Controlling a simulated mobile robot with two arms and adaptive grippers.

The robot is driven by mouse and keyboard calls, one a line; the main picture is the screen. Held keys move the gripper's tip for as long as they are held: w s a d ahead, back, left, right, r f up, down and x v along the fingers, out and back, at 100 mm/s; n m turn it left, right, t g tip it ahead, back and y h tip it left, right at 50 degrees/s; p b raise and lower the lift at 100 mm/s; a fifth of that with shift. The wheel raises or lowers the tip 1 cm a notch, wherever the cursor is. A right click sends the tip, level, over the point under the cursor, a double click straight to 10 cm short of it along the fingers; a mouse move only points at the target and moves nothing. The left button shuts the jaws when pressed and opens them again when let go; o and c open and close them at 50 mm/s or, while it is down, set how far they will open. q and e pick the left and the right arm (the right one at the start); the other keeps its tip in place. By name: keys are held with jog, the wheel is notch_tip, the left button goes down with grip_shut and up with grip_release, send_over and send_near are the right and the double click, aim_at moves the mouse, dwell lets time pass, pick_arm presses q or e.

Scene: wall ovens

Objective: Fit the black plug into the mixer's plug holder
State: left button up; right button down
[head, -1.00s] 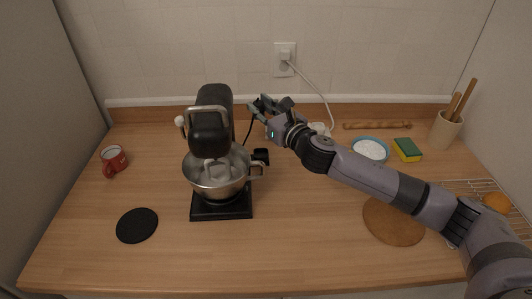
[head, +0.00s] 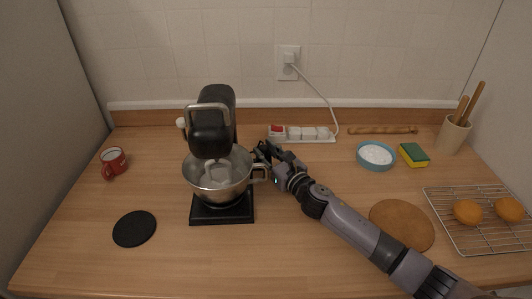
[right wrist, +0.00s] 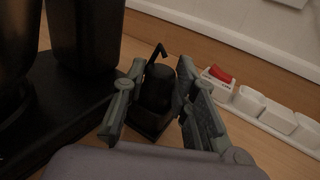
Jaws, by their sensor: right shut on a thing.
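The black stand mixer (head: 211,130) stands on the counter with a steel bowl (head: 217,178) on its base. My right gripper (head: 263,150) is low, just right of the bowl. In the right wrist view the gripper (right wrist: 157,85) is shut on the black plug (right wrist: 159,88), with a finger on each side. The plug looks upright, with its bent cord (right wrist: 157,55) above. The dark square plug holder (right wrist: 146,123) shows beneath the plug, beside the mixer base. The plug's lower end is hidden, so I cannot tell how deep it sits. My left gripper is not in view.
A white power strip (head: 302,134) with a red switch lies behind my right gripper. A blue bowl (head: 376,155), a sponge (head: 413,155) and a cooling rack (head: 480,218) are to the right.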

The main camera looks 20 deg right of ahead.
jog(key=shift+f, duration=0.2)
jog(key=c, duration=1.3)
grip_release()
jog(key=shift+r, duration=0.1)
